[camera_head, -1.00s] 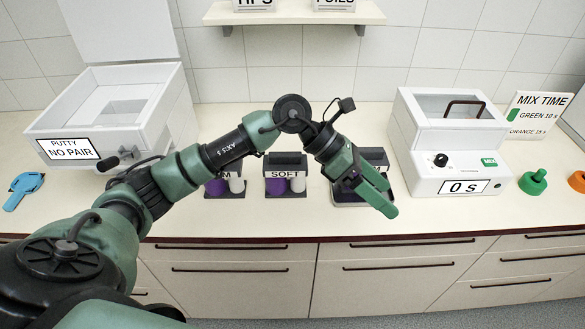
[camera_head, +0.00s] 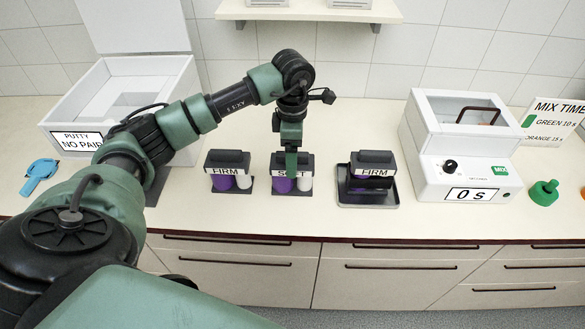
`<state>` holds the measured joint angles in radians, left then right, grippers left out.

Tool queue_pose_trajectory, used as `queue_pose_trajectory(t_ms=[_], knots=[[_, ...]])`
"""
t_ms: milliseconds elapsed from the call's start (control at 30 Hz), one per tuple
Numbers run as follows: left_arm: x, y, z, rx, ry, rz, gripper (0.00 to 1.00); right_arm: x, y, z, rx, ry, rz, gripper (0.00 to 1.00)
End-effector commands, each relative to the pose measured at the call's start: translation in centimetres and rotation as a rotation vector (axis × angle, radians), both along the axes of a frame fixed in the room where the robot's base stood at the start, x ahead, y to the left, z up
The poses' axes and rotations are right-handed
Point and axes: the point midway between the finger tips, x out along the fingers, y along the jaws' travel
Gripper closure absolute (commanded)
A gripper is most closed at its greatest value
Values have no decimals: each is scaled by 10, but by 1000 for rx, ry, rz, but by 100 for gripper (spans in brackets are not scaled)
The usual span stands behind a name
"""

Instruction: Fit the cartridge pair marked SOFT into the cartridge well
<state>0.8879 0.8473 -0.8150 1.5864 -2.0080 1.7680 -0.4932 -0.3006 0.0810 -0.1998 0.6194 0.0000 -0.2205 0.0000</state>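The SOFT cartridge pair (camera_head: 281,184), a purple and a white cylinder under a dark grey holder, stands on the counter between two others. My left gripper (camera_head: 291,170) points down at it, its fingers overlapping the holder and part of the label. The fingers show edge-on, so I cannot tell whether they are open or shut, or touching. A white box labelled PUTTY NO PAIR (camera_head: 80,141) stands at the left with its lid raised. I cannot clearly make out the cartridge well. My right gripper is not in view.
A FIRM pair (camera_head: 228,158) stands left of SOFT; another FIRM pair (camera_head: 375,158) sits in a dark tray (camera_head: 368,201) at right. A white mixer (camera_head: 470,178) reading 0 s is further right. A blue tool (camera_head: 38,175) lies far left. The counter's front strip is clear.

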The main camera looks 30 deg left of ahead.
Motion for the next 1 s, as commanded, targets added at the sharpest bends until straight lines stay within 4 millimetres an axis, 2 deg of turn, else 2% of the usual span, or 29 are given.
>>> queue_pose_trajectory(t_ms=[133,367,667,1000], knots=[[-1,0,-13,-1,1,-1,18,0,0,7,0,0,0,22],[0,0,-16,0,-1,-1,18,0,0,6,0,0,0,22],[0,0,-16,0,-1,-1,99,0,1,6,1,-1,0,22],[0,0,-13,-1,-4,-1,100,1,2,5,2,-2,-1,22]])
